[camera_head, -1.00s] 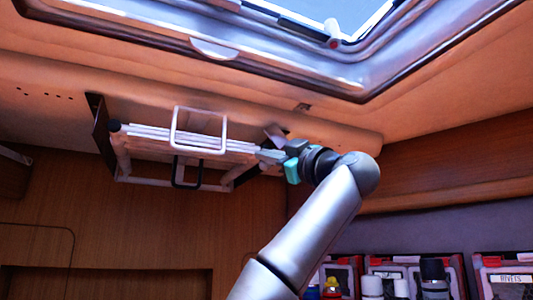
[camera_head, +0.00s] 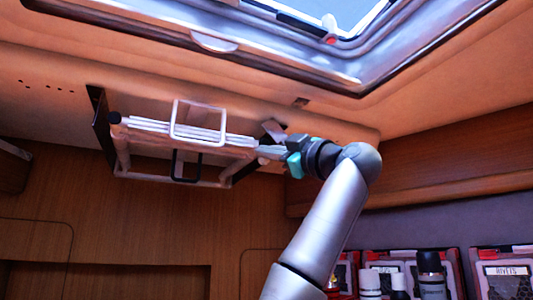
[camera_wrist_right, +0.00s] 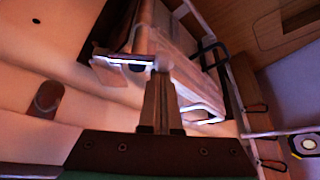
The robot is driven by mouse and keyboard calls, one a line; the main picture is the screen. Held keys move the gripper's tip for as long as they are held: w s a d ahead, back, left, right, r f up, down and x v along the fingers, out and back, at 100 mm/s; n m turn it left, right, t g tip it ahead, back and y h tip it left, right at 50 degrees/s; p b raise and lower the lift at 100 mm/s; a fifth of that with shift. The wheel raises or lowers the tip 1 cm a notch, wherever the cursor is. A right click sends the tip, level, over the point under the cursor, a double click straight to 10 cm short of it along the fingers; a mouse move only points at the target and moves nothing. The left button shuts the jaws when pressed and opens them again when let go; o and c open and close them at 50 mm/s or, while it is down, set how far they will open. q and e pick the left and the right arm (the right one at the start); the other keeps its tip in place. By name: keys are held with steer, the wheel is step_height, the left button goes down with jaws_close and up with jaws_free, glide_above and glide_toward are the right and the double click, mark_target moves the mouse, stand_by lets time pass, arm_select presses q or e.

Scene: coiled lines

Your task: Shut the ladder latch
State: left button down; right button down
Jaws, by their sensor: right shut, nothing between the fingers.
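The folded ladder (camera_head: 150,129), a bundle of pale rails with white and black loops, hangs below the ceiling; part of it also shows in the wrist view (camera_wrist_right: 178,62). A small grey plate (camera_head: 273,131), which looks like the latch, tilts out at the ladder's right end. My right gripper (camera_head: 262,152) is shut and empty, its tips close beside that end, just below the plate. In the wrist view the shut fingers (camera_wrist_right: 160,75) point at the ladder, close to a plate with a bright edge (camera_wrist_right: 128,60). Contact is unclear. My left gripper is out of view.
A framed roof hatch (camera_head: 300,55) is above. A dark bracket (camera_head: 101,125) stands at the ladder's left end. Bins and bottles (camera_head: 430,275) fill a shelf at lower right. The wood wall below the ladder is clear.

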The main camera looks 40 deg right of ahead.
steer(key=shift+f, duration=0.15)
steer(key=shift+s+d+f+b, duration=0.2)
steer(key=shift+d+f+b, duration=0.25)
steer(key=shift+d, duration=0.25)
steer(key=shift+s+d+f+b, duration=0.25)
steer(key=shift+d+f+b, duration=0.2)
steer(key=shift+d, duration=0.25)
steer(key=shift+s+d+f+b, duration=0.2)
steer(key=shift+d+f+b, duration=0.25)
steer(key=shift+d, duration=0.25)
